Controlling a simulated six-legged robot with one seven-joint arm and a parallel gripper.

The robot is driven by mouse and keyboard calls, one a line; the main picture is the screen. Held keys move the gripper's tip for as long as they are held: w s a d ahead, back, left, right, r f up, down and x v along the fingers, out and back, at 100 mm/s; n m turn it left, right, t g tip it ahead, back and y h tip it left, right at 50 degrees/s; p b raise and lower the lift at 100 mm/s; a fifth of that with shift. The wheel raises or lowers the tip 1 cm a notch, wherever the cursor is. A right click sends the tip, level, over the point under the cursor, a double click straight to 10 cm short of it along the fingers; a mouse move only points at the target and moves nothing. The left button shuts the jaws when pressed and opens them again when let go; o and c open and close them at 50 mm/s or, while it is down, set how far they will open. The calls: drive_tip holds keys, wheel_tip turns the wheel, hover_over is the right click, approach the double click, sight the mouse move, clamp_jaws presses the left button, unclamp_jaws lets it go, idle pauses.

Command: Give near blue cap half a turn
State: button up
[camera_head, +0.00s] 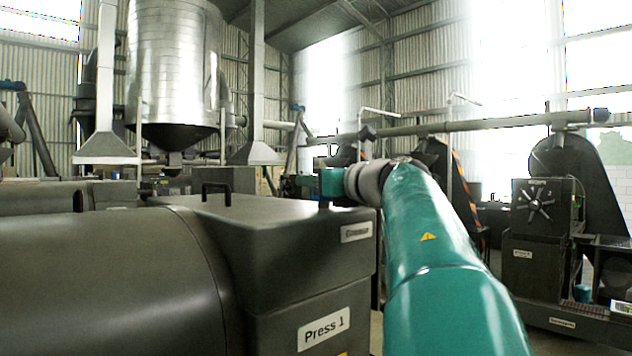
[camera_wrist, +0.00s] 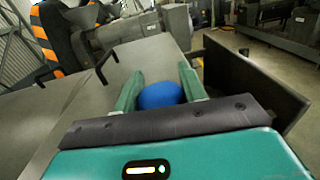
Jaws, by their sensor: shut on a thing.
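In the wrist view, the blue cap (camera_wrist: 160,95) is round and sits between the two green fingers of my gripper (camera_wrist: 160,88). The fingers are shut on it, one on each side. The lower part of the cap is hidden behind the dark edge of my gripper's body. In the head view, my teal arm reaches forward to the right of the Press 1 gearbox housing (camera_head: 290,235). The blue cap cannot be made out there, and the fingertips are hidden.
The housing has a black handle (camera_head: 216,190) on top; a handle also shows in the wrist view (camera_wrist: 106,66). A dark upright plate (camera_wrist: 245,80) stands to the right of my gripper. Another press with a spoked handwheel (camera_head: 535,204) stands at the far right.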

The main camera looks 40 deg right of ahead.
drive_tip(key=m+h, duration=0.1)
drive_tip(key=h, duration=0.1)
drive_tip(key=m+g+h, duration=0.1)
drive_tip(key=m+h, duration=0.2)
drive_tip(key=h, duration=0.1)
drive_tip(key=shift+s+d+g+h, duration=0.1)
drive_tip(key=shift+d+g+h, duration=0.2)
drive_tip(key=shift+d+h, duration=0.1)
drive_tip(key=shift+s+d+m+g+h, duration=0.1)
drive_tip(key=shift+m+g+h, duration=0.6)
drive_tip(key=shift+m+h, duration=0.8)
drive_tip(key=shift+h, duration=0.1)
drive_tip(key=o, duration=1)
drive_tip(key=shift+c, duration=0.2)
